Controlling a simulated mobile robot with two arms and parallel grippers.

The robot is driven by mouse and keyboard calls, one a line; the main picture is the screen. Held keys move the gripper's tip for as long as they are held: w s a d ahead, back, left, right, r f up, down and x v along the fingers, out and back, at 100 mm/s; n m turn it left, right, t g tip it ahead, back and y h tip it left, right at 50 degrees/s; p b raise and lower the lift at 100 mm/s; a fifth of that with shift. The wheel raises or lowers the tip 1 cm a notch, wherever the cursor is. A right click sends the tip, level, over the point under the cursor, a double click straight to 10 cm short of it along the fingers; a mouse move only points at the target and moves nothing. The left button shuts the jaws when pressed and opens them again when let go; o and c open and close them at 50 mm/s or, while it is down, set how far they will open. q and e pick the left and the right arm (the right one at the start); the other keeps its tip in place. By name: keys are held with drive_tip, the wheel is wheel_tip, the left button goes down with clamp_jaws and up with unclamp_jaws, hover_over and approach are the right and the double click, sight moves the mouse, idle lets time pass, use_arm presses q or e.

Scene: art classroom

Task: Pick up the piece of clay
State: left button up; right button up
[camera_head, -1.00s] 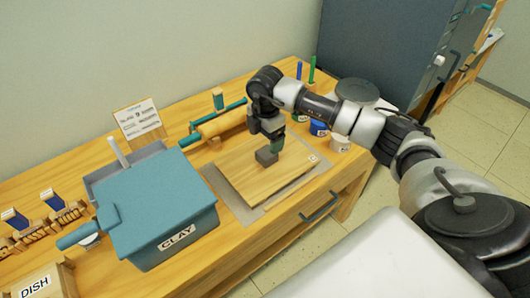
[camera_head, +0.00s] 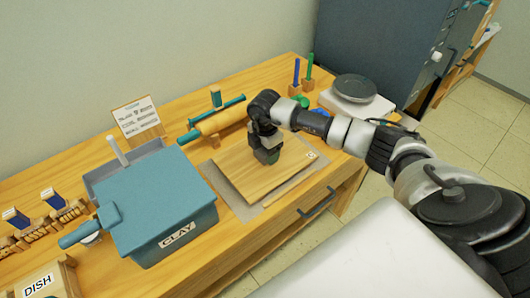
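My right gripper (camera_head: 267,156) points down over the wooden board (camera_head: 243,174), its dark fingertips low at the board's middle. The grey piece of clay is largely or wholly hidden at the fingertips, and I cannot tell whether they are closed on it. The board lies on a grey mat (camera_head: 247,213) on the wooden table. My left gripper is not in view.
Left of the board stands a blue box labelled CLAY (camera_head: 178,236) with a blue lid. A rolling pin (camera_head: 220,121) lies behind the board. Coloured tools (camera_head: 308,68) and a round dark disc (camera_head: 354,87) stand at the right. A drawer handle (camera_head: 318,203) juts out in front.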

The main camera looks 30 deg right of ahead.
drive_tip(key=c, duration=0.6)
drive_tip(key=shift+r, duration=0.1)
drive_tip(key=shift+c, duration=0.2)
